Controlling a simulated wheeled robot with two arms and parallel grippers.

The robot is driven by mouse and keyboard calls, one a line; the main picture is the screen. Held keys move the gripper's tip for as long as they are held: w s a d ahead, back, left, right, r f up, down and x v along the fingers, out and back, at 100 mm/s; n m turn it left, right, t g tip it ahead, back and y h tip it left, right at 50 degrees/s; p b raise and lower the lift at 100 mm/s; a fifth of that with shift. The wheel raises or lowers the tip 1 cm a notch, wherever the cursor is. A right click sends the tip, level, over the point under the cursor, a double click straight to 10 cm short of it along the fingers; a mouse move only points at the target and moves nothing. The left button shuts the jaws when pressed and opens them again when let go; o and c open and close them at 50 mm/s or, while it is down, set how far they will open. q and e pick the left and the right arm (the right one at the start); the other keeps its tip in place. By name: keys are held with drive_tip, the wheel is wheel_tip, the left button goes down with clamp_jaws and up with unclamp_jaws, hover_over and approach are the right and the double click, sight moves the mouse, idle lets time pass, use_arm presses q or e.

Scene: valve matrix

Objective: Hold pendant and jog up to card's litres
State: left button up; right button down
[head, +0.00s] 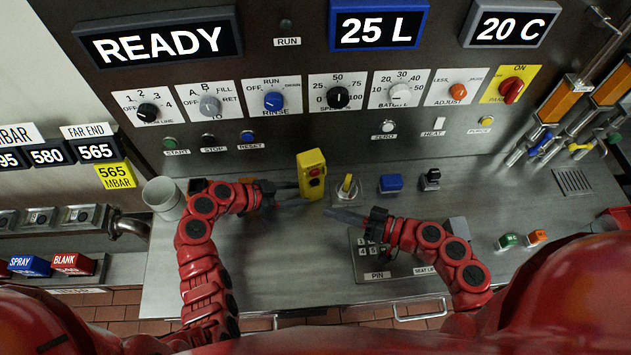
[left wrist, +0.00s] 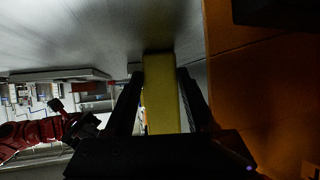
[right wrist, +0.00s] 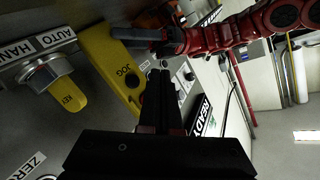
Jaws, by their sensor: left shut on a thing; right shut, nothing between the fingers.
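The yellow pendant (head: 312,172) with red buttons stands upright above the steel counter. My left gripper (head: 303,193) is shut on it, and the left wrist view shows the yellow body (left wrist: 160,95) between the fingers. In the right wrist view the pendant (right wrist: 105,60) bears a JOG label beside a button. My right gripper (head: 328,213) is shut and empty, just right of and below the pendant; its tips (right wrist: 158,73) show near the JOG end, apart or touching I cannot tell. The blue-framed display (head: 378,25) reads 25 L. No card with litres is readable.
A yellow key selector (head: 347,188), labelled AUTO and HAND in the right wrist view, stands right of the pendant. A blue block (head: 390,183) and a keypad (head: 370,245) are nearby. Panel knobs line the back. The front-left counter is clear.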

sight(311, 185)
drive_tip(key=shift+w+a, duration=0.25)
drive_tip(key=shift+w, duration=0.6)
drive_tip(key=shift+w+a, duration=0.3)
drive_tip(key=shift+w, duration=0.6)
drive_tip(key=shift+w+a, duration=0.25)
drive_tip(key=shift+w, duration=0.6)
drive_tip(key=shift+w+a, duration=0.1)
drive_tip(key=shift+w, duration=0.05)
drive_tip(key=shift+w, duration=0.2)
drive_tip(key=shift+w+a, duration=0.15)
drive_tip(key=shift+w, duration=0.35)
idle(1.5)
drive_tip(key=shift+s, duration=0.1)
drive_tip(key=shift+s+d, duration=0.25)
drive_tip(key=shift+s, duration=0.55)
drive_tip(key=s, duration=0.1)
drive_tip(key=s+d, duration=0.1)
drive_tip(key=s, duration=0.2)
drive_tip(key=shift+s+d, duration=0.25)
drive_tip(key=shift+s, duration=0.15)
